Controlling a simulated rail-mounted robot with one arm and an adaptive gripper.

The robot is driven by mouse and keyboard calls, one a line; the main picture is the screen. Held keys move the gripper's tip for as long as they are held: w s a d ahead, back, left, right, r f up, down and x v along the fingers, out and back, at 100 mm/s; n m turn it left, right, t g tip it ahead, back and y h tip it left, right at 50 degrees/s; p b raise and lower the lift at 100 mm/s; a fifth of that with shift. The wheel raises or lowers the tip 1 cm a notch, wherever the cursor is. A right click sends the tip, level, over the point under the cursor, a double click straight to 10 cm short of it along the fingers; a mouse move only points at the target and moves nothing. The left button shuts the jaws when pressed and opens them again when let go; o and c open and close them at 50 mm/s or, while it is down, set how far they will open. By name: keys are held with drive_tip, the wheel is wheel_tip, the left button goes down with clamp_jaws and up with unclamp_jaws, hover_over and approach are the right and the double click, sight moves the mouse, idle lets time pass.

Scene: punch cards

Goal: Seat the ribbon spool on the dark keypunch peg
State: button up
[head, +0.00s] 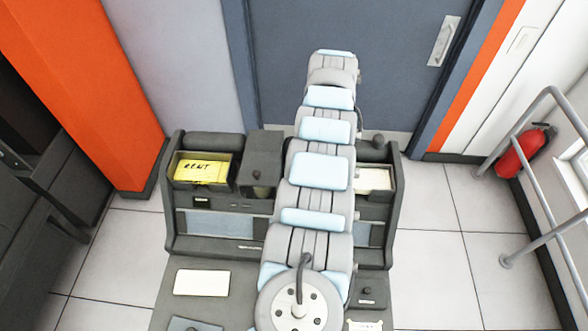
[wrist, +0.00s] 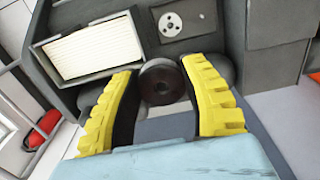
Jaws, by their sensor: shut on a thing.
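In the wrist view, my gripper (wrist: 165,100) has yellow-backed fingers with dark pads on either side of a dark round spool (wrist: 162,82). The spool has a small paler centre, and its round face is toward the camera. In the head view my own arm covers the middle of the keypunch (head: 225,245), and neither the gripper nor the spool shows. A small dark knob or peg (head: 257,175) stands on the dark box left of the arm, and another (head: 367,290) is on a block at lower right. I cannot tell which is the task's peg.
A tray of pale cards (wrist: 90,48) and a panel with a pale holed disc (wrist: 171,24) lie near the fingers. A yellow labelled card stack (head: 203,167) sits in the left tray. A red extinguisher (head: 524,150) and grey railing (head: 545,230) are at right.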

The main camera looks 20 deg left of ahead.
drive_tip(key=shift+n, duration=0.8)
drive_tip(key=shift+s+a+f+b, duration=0.4)
drive_tip(key=shift+a+f+b, duration=0.75)
drive_tip(key=shift+f, duration=0.8)
drive_tip(key=shift+s+a+f+b, duration=0.45)
drive_tip(key=shift+a+f+b, duration=0.65)
drive_tip(key=shift+f, duration=0.9)
drive_tip(key=shift+s+a+f+b, duration=0.4)
drive_tip(key=shift+a+f+b, duration=0.35)
drive_tip(key=shift+a+f, duration=0.95)
drive_tip(key=shift+s+f, duration=0.25)
drive_tip(key=shift+f, duration=0.4)
drive_tip(key=shift+f+b, duration=1.75)
drive_tip(key=shift+b, duration=0.05)
drive_tip(key=shift+f+b, duration=0.85)
drive_tip(key=shift+f, duration=0.45)
